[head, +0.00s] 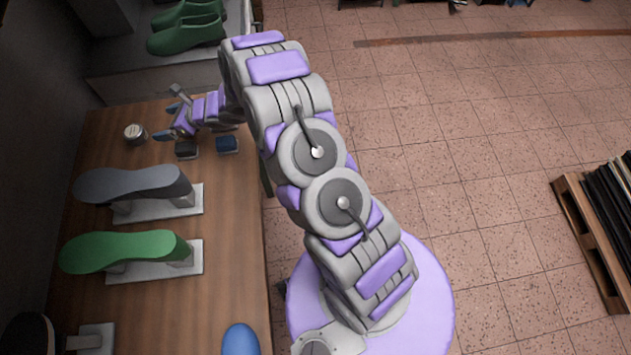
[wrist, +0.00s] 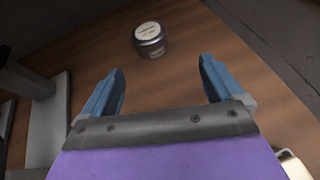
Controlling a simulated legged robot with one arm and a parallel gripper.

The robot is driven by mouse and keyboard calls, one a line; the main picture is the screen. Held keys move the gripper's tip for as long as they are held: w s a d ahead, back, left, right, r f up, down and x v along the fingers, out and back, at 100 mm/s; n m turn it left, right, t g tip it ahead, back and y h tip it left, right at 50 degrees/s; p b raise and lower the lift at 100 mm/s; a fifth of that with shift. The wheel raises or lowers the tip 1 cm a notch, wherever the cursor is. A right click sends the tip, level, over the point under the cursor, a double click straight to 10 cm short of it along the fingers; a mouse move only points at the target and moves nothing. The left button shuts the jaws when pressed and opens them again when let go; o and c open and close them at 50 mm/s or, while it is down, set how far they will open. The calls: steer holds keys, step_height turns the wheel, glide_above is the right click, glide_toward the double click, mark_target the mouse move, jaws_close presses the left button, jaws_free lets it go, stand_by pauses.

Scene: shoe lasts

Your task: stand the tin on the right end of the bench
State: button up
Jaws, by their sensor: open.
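The tin (head: 135,134) is small and round with a pale lid. It stands upright on the wooden bench (head: 225,275), near the bench's top end in the head view. In the wrist view the tin (wrist: 150,40) stands ahead of my gripper (wrist: 162,72), beyond the fingertips and roughly between their lines. The two blue fingers are wide apart with nothing between them. In the head view my gripper (head: 168,118) is just right of the tin, not touching it.
A grey shoe last (head: 135,183) and a green one (head: 125,250) lie on pale stands down the bench. A dark block (head: 187,150) and a blue block (head: 227,145) sit near my gripper. Bare wood surrounds the tin.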

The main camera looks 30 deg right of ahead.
steer(key=d+r+m+t+h, duration=0.1)
steer(key=d+r+m+h, duration=0.5)
steer(key=d+r+m, duration=0.5)
steer(key=s+d+r+m+g+h, duration=0.2)
steer(key=s+d+r+m+h, duration=0.35)
steer(key=s+d+m, duration=0.75)
steer(key=s+r+m+g, duration=0.3)
steer(key=s+m, duration=0.8)
steer(key=s, duration=0.8)
steer(key=s+d+r+m+g, duration=0.1)
steer(key=s+r+m+g, duration=0.2)
steer(key=s+m, duration=0.8)
steer(key=s+g, duration=0.2)
steer(key=s, duration=0.5)
steer(key=shift+s+d+m+y, duration=0.15)
steer(key=shift+s+m+y, duration=0.15)
steer(key=shift+s+y, duration=0.1)
